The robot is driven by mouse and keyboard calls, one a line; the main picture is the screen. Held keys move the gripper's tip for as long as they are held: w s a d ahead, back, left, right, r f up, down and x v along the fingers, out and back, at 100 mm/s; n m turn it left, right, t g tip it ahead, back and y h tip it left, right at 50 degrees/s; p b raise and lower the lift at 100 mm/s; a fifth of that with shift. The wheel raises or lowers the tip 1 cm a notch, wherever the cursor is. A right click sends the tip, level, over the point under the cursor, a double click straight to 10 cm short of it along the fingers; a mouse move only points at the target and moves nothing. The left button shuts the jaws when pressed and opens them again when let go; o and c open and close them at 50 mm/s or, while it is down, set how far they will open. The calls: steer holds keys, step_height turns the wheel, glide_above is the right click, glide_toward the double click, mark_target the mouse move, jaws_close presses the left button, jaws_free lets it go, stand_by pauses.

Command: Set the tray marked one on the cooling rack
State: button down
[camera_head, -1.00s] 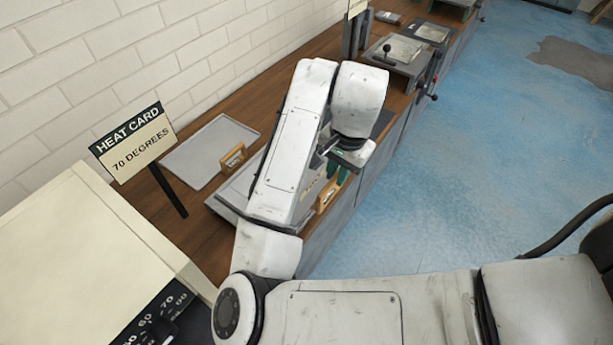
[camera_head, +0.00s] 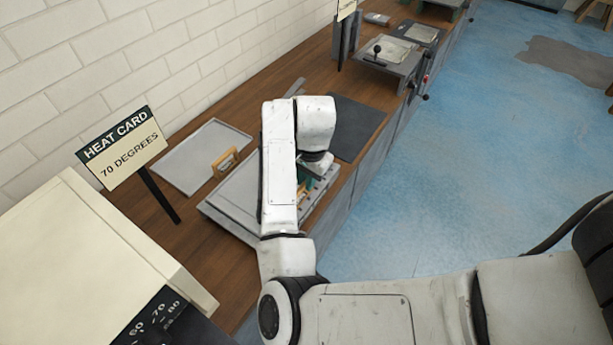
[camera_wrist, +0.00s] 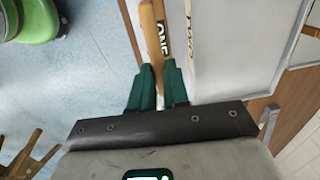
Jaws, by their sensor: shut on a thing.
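My gripper (camera_wrist: 158,68) is shut on the wooden handle (camera_wrist: 153,32) marked ONE in the wrist view. The green fingers sit on either side of it. The handle belongs to a flat grey tray (camera_wrist: 238,45), whose pale surface stretches to the right. In the head view my gripper (camera_head: 305,184) is partly hidden by my arm, low over the counter's front side. A flat grey tray surface (camera_head: 240,200) shows left of my arm. Whether the tray is lifted or resting is unclear. I cannot clearly identify the cooling rack.
Another grey tray (camera_head: 190,158) with a wooden handle (camera_head: 225,162) lies by the wall. A heat card (camera_head: 122,148) reads 70 degrees. A cream oven-like box (camera_head: 90,260) stands at the lower left. A dark mat (camera_head: 357,127) lies bare beyond my gripper.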

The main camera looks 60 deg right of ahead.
steer(key=shift+f, duration=0.1)
steer(key=c, duration=1.6)
jaws_free()
steer(key=shift+f, duration=0.1)
steer(key=o, duration=0.5)
